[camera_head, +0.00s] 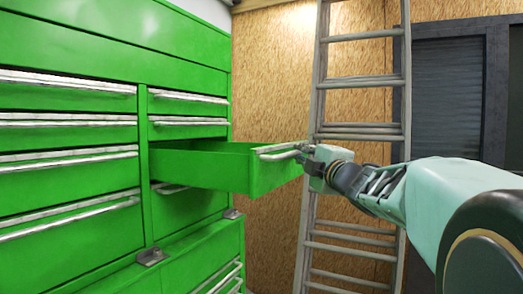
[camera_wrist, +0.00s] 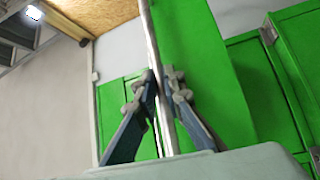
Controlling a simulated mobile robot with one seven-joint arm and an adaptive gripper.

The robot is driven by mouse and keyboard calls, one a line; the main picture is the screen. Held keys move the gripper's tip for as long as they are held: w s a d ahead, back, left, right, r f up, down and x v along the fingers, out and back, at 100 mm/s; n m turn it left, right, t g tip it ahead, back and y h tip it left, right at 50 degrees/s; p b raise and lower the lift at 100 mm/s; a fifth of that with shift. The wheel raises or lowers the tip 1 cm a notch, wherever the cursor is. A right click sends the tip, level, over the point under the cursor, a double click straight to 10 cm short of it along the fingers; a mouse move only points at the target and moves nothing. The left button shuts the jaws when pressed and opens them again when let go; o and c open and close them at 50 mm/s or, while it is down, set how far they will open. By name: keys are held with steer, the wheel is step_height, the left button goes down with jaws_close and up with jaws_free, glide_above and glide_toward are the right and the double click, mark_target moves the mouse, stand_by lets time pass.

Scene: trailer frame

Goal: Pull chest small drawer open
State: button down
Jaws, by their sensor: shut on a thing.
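The green chest (camera_head: 70,130) stands at the left in the head view, with silver bar handles on its drawers. One small drawer (camera_head: 205,167) in its right column stands far out from the chest front, toward the right. My gripper (camera_head: 305,150) is at the drawer's front edge, at its silver handle (camera_head: 276,152). In the wrist view, my gripper's two fingers (camera_wrist: 165,92) are closed around the handle bar (camera_wrist: 154,40), one on each side. The green drawer front (camera_wrist: 205,75) shows just behind the bar. The fingertips partly hide the handle.
A metal ladder (camera_head: 318,100) leans against the wooden wall (camera_head: 268,80) behind the open drawer, close to my gripper. A dark shuttered cabinet (camera_head: 447,100) stands at the right. Other chest drawers, such as the one above (camera_head: 185,110), are shut.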

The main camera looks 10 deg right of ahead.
steer(key=s+d, duration=0.1)
steer(key=d, duration=0.1)
steer(key=s+d, duration=0.2)
steer(key=shift+s+d+p, duration=0.2)
steer(key=shift+d+p, duration=0.2)
steer(key=c, duration=2)
jaws_free()
